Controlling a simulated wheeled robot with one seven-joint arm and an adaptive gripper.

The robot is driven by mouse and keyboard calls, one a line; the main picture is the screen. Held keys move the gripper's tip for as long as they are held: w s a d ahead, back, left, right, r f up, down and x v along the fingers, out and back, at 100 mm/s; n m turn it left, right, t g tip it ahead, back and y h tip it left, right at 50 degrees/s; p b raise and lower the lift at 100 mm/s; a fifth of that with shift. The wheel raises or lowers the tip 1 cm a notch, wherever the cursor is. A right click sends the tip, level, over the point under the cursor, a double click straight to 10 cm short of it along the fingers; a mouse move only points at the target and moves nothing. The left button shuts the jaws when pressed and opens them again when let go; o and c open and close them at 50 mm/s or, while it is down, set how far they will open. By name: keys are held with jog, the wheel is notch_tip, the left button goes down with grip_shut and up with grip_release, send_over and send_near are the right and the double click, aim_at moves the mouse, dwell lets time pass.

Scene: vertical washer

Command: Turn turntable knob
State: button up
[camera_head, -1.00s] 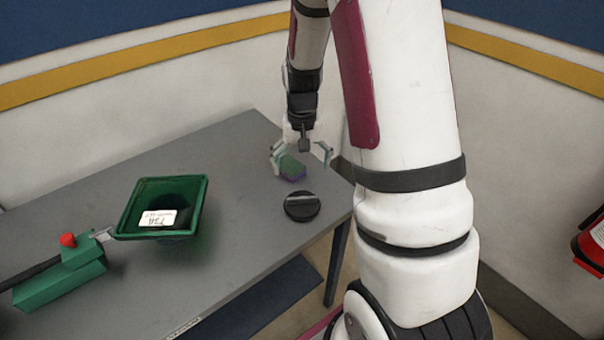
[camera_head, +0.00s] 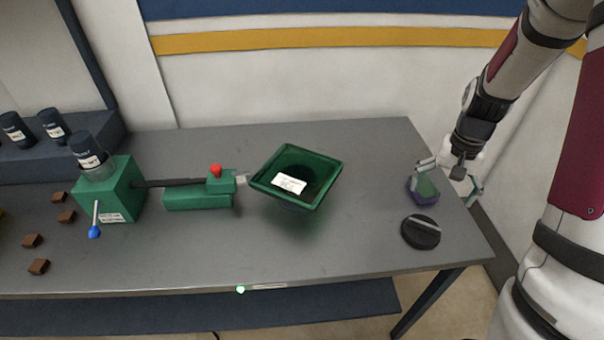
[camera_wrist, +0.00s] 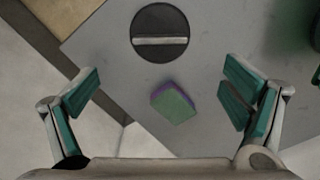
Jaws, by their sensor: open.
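The turntable knob (camera_head: 420,231) is a black disc with a raised grey bar across it, near the right front corner of the table. It also shows in the wrist view (camera_wrist: 160,34), top centre, with the bar lying across the picture. My gripper (camera_head: 450,190) is open and empty behind the knob, its fingers apart. In the wrist view its teal finger pads (camera_wrist: 160,98) spread to both sides. A green and purple block (camera_wrist: 173,103) lies on the table between the fingers in that view, apart from both. The block (camera_head: 423,190) is partly behind a finger in the head view.
A green square hopper (camera_head: 297,178) stands at mid-table. Left of it are a green device with a red knob (camera_head: 216,170) and a green box with a blue-tipped lever (camera_head: 95,231). Several brown pieces (camera_head: 66,216) lie at the left. The tabletop between hopper and knob is clear.

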aim_at(425, 223)
jog(key=c, duration=1.5)
notch_tip(425, 223, down, 12)
jog(key=m+b, duration=0.1)
jog(key=m, duration=0.5)
jog(key=m+b, duration=0.1)
jog(key=m, duration=0.5)
jog(key=m+b, duration=0.1)
jog(key=m, duration=0.4)
jog(key=shift+r+m+b, duration=0.25)
jog(key=shift+m+b, duration=0.05)
jog(key=shift+m, duration=0.1)
jog(key=shift+c, duration=0.7)
grip_shut()
